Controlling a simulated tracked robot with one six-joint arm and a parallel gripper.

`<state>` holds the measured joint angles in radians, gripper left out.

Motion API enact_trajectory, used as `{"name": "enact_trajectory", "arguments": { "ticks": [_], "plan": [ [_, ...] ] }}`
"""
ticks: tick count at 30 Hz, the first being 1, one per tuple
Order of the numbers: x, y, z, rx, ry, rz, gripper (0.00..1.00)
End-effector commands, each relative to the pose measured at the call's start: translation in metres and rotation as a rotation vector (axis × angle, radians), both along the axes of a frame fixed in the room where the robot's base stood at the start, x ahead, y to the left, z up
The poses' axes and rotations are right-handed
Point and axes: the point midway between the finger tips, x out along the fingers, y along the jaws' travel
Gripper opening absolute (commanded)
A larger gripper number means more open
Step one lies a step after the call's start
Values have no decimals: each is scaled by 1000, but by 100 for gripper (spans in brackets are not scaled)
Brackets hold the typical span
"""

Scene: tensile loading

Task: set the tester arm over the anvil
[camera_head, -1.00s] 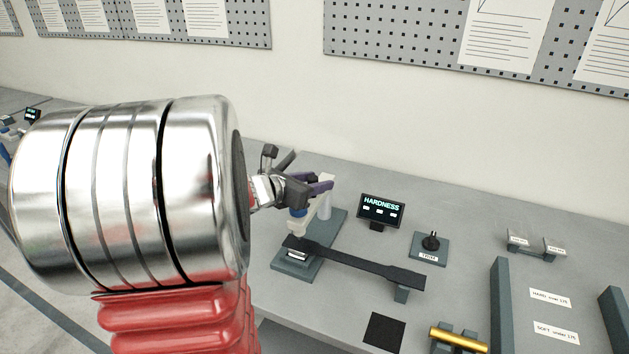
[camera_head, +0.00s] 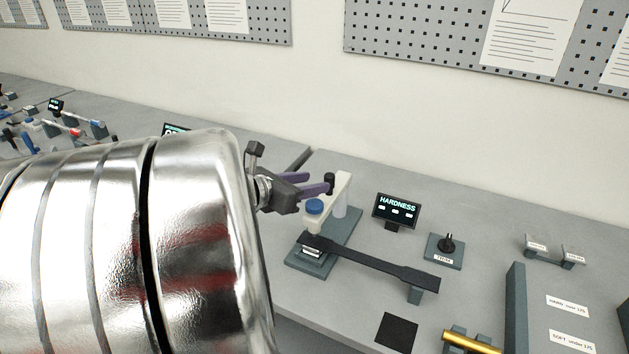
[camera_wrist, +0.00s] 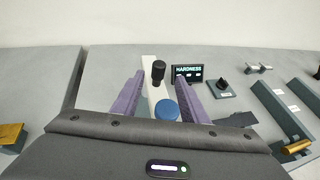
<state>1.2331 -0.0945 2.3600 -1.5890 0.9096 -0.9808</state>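The hardness tester has a pale arm (camera_head: 327,202) on a white post, with a blue cap (camera_head: 314,207) and an upright black knob (camera_head: 330,183). In the head view the arm's blue-capped end is above the anvil (camera_head: 312,251), where one end of a dark flat specimen (camera_head: 370,264) lies. My gripper (camera_head: 318,190) is beside the knob, its purple fingers apart and empty. In the wrist view the knob (camera_wrist: 158,72) and blue cap (camera_wrist: 166,109) show between the spread fingers (camera_wrist: 160,98); the anvil is hidden there.
The HARDNESS screen (camera_head: 397,208) and a TRIM knob (camera_head: 447,243) stand right of the tester. A brass-coloured rod (camera_head: 470,342) lies on a holder near the front. A black square (camera_head: 397,331) lies on the bench. A wall with pegboards is behind.

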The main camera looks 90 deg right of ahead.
Motion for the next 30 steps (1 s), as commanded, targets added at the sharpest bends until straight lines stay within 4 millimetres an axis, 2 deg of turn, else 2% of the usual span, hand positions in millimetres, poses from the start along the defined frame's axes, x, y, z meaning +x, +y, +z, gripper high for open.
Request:
{"name": "enact_trajectory", "arguments": {
  "ticks": [6,12,30],
  "plan": [
    [18,22,12,-2,-1,1,40],
    [28,34,19,-1,0,1,40],
    [30,37,20,0,1,0,40]
  ]
}}
